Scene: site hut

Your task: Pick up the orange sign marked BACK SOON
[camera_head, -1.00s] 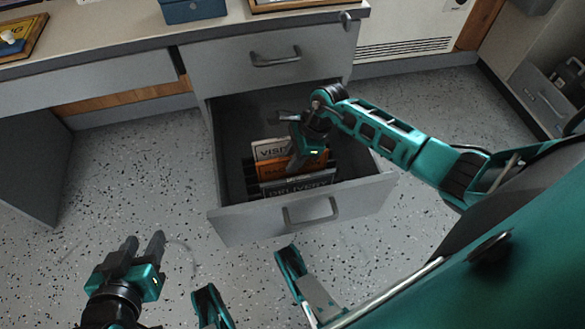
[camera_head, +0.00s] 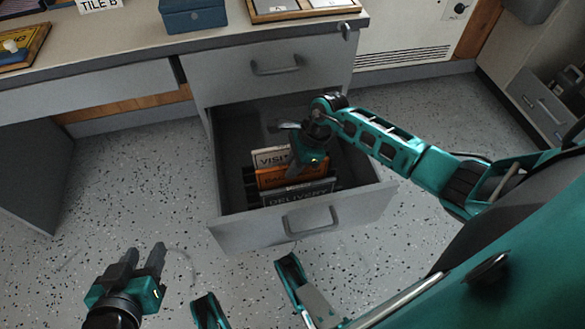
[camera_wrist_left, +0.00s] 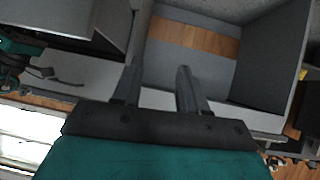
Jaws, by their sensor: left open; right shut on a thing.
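The orange sign (camera_head: 277,177) stands in the open drawer (camera_head: 226,172), between a pale sign reading VISIT (camera_head: 270,157) and a dark sign reading DELIVERY (camera_head: 300,194). Only the start of its lettering shows; the rest is hidden by my right gripper and the dark sign. My right gripper (camera_head: 295,172) reaches down into the drawer and is shut on the orange sign at its upper edge. My left gripper (camera_head: 144,256) is open and empty, low over the floor left of the drawer. Its two fingers also show apart in the left wrist view (camera_wrist_left: 158,84).
The drawer front with its handle (camera_head: 312,220) sticks out over the speckled floor. A closed drawer (camera_head: 270,65) is above it. The worktop holds a blue box (camera_head: 194,15) and a framed tray (camera_head: 300,10). Floor left of the drawer is clear.

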